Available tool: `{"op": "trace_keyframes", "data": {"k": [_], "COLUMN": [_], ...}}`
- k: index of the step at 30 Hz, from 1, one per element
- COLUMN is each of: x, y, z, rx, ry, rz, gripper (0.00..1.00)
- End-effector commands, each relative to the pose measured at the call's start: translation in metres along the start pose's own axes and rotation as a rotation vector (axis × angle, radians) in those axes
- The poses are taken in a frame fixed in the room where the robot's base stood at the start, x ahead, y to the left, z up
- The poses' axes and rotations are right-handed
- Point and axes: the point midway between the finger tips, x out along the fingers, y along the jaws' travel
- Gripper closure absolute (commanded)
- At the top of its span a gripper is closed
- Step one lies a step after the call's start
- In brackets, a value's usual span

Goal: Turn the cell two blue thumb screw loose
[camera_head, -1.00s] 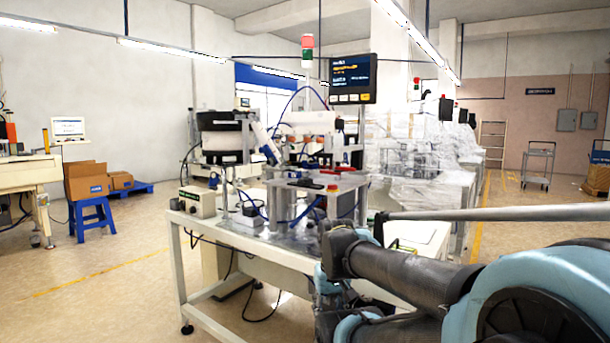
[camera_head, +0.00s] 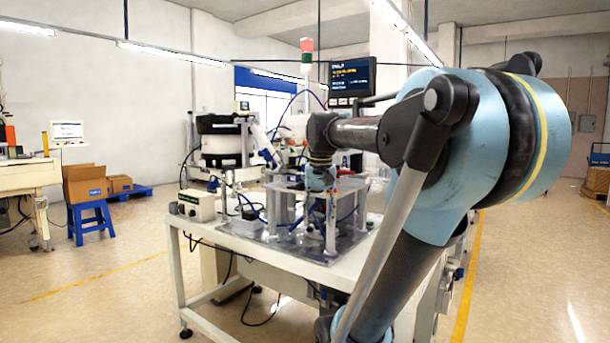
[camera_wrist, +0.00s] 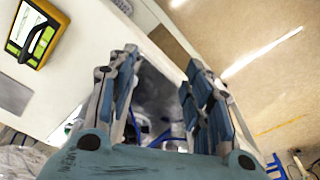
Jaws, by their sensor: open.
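I cannot make out the blue thumb screw in either view; my arm covers part of the fixture. Blue tubes show between the fingers in the wrist view.
A black and white bowl feeder (camera_head: 220,142) stands behind the fixture. A control box (camera_head: 197,205) sits at the bench's left edge. A monitor (camera_head: 352,78) hangs above. A yellow device (camera_wrist: 38,32) lies on the bench in the wrist view.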

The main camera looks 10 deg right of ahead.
Motion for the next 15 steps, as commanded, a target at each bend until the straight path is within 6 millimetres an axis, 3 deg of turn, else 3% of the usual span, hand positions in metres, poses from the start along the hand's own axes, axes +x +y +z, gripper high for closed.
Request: {"op": "trace_keyframes", "data": {"k": [1,6,15], "x": [-0.018,-0.071,-0.152], "y": [-0.003,-0.012,-0.028], "z": [-0.017,-0.066,-0.148], "rx": [0.017,0.08,0.191], "ry": [-0.005,-0.027,-0.063], "rz": [0.001,0.006,0.018], "gripper": [0.54,0.54,0.54]}}
